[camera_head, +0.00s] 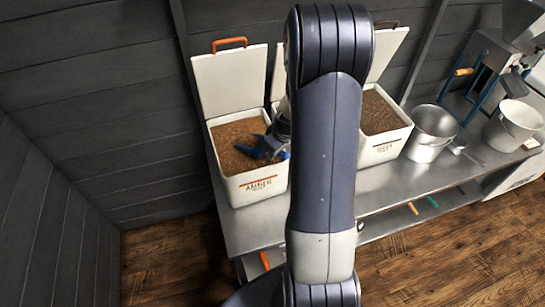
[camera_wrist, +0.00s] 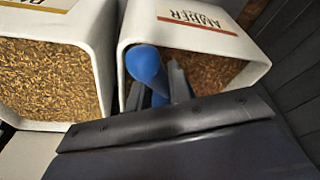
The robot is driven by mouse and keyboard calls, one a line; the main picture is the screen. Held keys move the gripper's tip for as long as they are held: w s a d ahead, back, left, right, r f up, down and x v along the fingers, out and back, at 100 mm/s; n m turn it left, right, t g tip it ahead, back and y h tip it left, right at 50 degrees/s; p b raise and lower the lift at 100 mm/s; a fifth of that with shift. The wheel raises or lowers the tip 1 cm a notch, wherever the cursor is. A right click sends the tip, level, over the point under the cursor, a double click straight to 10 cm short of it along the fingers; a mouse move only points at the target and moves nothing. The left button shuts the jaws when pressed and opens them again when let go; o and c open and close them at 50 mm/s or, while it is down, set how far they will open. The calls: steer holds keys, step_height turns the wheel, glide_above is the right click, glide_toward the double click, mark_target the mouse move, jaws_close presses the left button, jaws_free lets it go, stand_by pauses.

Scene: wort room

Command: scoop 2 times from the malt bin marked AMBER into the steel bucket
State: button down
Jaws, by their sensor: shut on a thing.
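The white AMBER malt bin (camera_head: 250,188) stands at the left end of the steel counter with its lid raised, filled with brown grain. In the wrist view the same bin (camera_wrist: 205,30) is at upper right. My gripper (camera_head: 276,143) is over the bin's opening at its right side, shut on a blue scoop (camera_head: 258,149). In the wrist view the blue handle (camera_wrist: 146,66) sits between my fingers (camera_wrist: 157,88). The scoop's bowl is partly hidden, and I cannot tell whether it holds grain. The steel bucket (camera_head: 431,132) stands upright farther right; its visible inside looks empty.
Another open bin of grain (camera_head: 383,135) stands right of my arm; my arm hides the space between. A paler bucket (camera_head: 514,124), a small metal utensil (camera_head: 464,151) and a blue-framed mill (camera_head: 490,70) are at right. Raised lids (camera_head: 232,82) stand behind the bins.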

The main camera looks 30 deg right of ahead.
steer(key=shift+s+d+r+t+b, duration=0.2)
steer(key=shift+s+r+t+b, duration=0.25)
steer(key=shift+b, duration=0.8)
steer(key=s+r+b, duration=0.1)
steer(key=s+r+t+b, duration=0.1)
steer(key=b, duration=0.1)
steer(key=shift+d+r, duration=0.15)
steer(key=shift+d, duration=0.25)
steer(key=shift+s+d+r+t+y+b, duration=0.2)
steer(key=shift+s+r+t+y+b, duration=0.25)
steer(key=shift+s+r+b, duration=0.55)
steer(key=shift+w+r, duration=0.1)
steer(key=shift+r, duration=0.1)
